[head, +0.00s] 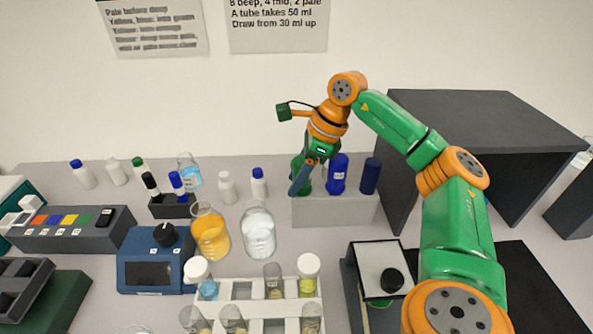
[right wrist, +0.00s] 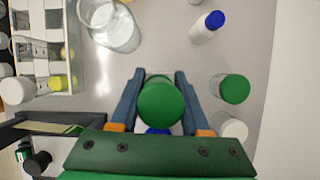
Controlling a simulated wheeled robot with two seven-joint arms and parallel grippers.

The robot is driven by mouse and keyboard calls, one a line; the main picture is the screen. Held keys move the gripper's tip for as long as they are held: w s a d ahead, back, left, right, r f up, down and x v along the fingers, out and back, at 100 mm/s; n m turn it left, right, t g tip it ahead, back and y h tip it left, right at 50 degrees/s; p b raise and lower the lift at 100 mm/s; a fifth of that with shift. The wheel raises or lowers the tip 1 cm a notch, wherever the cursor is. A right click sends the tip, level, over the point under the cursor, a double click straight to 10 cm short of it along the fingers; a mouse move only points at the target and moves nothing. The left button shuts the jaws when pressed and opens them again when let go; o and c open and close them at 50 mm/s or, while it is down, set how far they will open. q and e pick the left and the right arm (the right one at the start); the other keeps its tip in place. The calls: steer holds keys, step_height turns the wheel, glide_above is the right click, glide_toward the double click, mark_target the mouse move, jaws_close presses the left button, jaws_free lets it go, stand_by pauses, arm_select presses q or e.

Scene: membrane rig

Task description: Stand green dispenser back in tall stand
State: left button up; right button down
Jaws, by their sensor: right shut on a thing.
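The green dispenser (head: 297,172) is at the left end of a light grey block-like stand (head: 335,211) in the head view, mostly hidden by my gripper. My right gripper (head: 300,182) is shut on it, pointing down. In the right wrist view the dispenser's round green top (right wrist: 160,102) sits between the two blue-grey fingers (right wrist: 160,95). I cannot tell whether its base is seated in the stand or just above it. A blue dispenser (head: 337,174) and a darker blue one (head: 370,177) stand in the same block to the right. My left gripper is not in view.
A clear flask (head: 258,234) and an orange-filled flask (head: 210,236) stand in front left. A blue-capped bottle (head: 259,184) is close left of the stand. A dark grey shelf-like housing (head: 480,120) rises to the right. A white tube rack (head: 250,290) is in front.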

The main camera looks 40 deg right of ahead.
steer(key=shift+c, duration=1.5)
jaws_free()
steer(key=v, duration=0.7)
steer(key=shift+r+p, duration=0.1)
steer(key=shift+p, duration=0.25)
